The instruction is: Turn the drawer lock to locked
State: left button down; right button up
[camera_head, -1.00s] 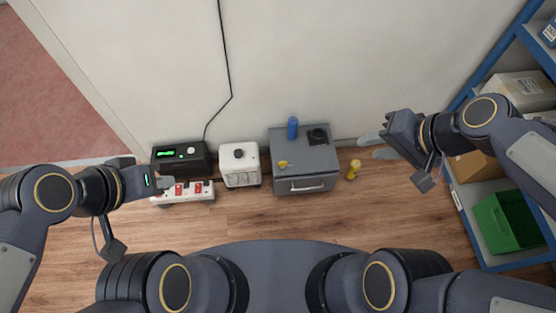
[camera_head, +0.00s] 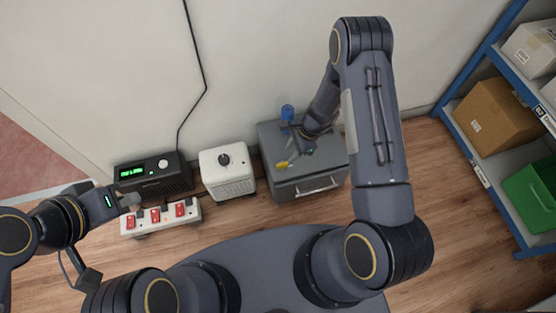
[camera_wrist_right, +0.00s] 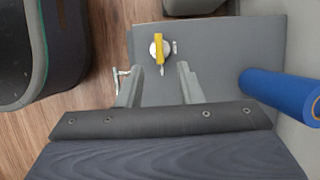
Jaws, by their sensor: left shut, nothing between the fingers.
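The grey drawer cabinet (camera_head: 330,170) stands on the floor against the wall, with a handle on its front. The yellow lock knob (camera_head: 282,164) is on its top. In the right wrist view the yellow knob (camera_wrist_right: 159,48) sits on a round silver disc, its bar running up and down in the picture. Small pale marks lie beside and below the disc. My right gripper (camera_wrist_right: 159,80) is open and empty, its fingertips just short of the knob, one to each side. It also shows above the cabinet in the head view. My left gripper (camera_head: 133,200) is shut and empty by the power strip.
A blue cylinder (camera_head: 287,113) stands on the cabinet, and shows right of the fingers in the wrist view (camera_wrist_right: 282,94). A white box with a dial (camera_head: 228,172), a black display unit (camera_head: 152,175) and a power strip (camera_head: 160,217) with red switches are left. Shelves (camera_head: 470,165) stand right.

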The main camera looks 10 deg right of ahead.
aim_at(283, 163)
jog(key=b+x, duration=0.2)
jog(key=x, duration=0.5)
jog(key=shift+a+f, duration=0.15)
jog(key=shift+f, duration=0.1)
grip_shut()
